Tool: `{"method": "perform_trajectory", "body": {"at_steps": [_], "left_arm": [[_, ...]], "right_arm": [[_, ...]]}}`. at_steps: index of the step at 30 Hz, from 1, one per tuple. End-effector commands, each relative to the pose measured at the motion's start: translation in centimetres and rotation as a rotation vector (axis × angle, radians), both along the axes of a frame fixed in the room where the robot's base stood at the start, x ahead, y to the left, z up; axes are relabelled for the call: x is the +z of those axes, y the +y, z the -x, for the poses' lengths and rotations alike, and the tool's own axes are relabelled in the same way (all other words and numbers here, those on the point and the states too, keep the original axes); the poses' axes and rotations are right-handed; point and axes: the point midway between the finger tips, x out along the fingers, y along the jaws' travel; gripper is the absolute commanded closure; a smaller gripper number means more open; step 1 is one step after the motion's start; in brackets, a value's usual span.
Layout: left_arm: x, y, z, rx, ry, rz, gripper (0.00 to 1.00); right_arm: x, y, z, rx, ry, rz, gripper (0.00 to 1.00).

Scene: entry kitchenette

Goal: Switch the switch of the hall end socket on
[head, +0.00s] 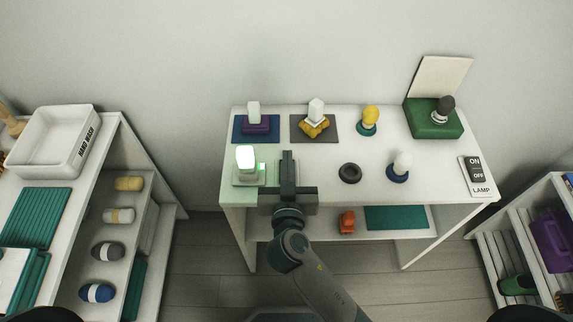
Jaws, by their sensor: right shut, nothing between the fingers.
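A pale green socket base (240,181) stands at the front left of the white table, with a brightly glowing bulb (246,158) upright in it. A small green spot (262,166) shows at its right side, close to my gripper. No label shows which socket is the hall end one. My right gripper (288,163) is shut and empty, just right of this base over the table's front; whether it touches the base cannot be told. The gripper hides part of the table edge. My left gripper is out of view.
A black ring (349,173) lies mid-front. Shelves flank both sides.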

Motion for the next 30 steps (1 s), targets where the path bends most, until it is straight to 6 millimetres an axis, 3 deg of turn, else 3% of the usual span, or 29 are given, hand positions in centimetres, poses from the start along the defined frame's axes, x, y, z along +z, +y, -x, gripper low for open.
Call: {"method": "perform_trajectory", "body": {"at_steps": [4, 5, 9, 16, 22, 30], "left_arm": [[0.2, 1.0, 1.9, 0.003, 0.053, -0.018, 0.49], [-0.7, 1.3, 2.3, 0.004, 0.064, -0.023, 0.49], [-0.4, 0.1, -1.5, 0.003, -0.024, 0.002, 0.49], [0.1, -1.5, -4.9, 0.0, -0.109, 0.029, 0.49], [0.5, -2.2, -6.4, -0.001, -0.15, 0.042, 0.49], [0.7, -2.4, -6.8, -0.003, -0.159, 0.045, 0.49]], "right_arm": [[1.1, -0.2, -0.7, -0.001, 0.0, -0.001, 1.0], [0.8, -0.1, 0.2, 0.0, 0.002, -0.004, 1.0], [1.9, -0.2, 2.9, 0.0, 0.002, -0.005, 1.0], [3.5, -0.2, 6.5, 0.0, 0.002, -0.002, 1.0], [4.4, -0.2, 8.2, 0.0, 0.001, -0.002, 1.0], [4.7, -0.2, 8.6, 0.0, 0.0, 0.0, 1.0]]}}
